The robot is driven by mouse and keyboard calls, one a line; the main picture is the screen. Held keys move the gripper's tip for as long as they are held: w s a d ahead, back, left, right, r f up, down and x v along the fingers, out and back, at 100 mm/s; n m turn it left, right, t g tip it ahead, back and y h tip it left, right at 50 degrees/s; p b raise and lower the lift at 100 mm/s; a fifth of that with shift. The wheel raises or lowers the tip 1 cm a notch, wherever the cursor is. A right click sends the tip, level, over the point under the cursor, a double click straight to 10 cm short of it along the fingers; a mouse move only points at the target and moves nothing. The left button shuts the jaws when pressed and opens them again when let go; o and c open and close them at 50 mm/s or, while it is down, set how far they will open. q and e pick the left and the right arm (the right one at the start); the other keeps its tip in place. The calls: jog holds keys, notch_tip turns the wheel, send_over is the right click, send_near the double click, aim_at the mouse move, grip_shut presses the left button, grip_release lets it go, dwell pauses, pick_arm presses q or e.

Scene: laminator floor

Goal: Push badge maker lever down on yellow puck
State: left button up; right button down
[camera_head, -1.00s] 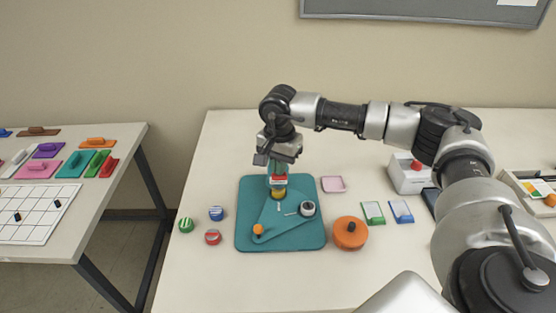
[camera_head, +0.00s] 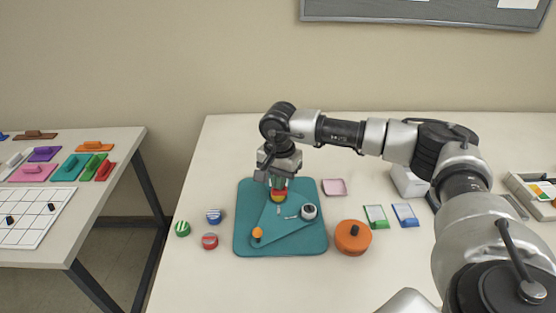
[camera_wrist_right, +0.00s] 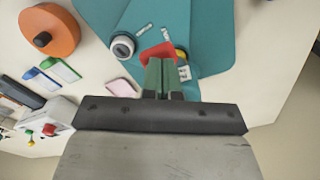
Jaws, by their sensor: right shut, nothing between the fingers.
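The badge maker (camera_head: 283,228) is a teal triangular plate on a teal mat (camera_head: 246,194). At its far corner, a red part (camera_head: 278,192), which looks like the lever's end, sits just above the yellow puck (camera_head: 278,200). My right gripper (camera_head: 279,184) points down, its green fingers shut and empty, right at the red part and seemingly touching it. In the right wrist view, the fingertips (camera_wrist_right: 160,66) meet the red part (camera_wrist_right: 157,52), with a little yellow (camera_wrist_right: 181,56) beside it. The rest of the puck is hidden. My left gripper is out of view.
An orange round container (camera_head: 352,238) stands right of the mat. Several striped discs, including a red one (camera_head: 210,241), lie left.

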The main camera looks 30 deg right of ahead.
jog(key=shift+r, duration=0.1)
notch_tip(320, 180, up, 11)
jog(key=p, duration=0.6)
jog(key=shift+p, duration=0.3)
dwell(0.5)
dwell(0.5)
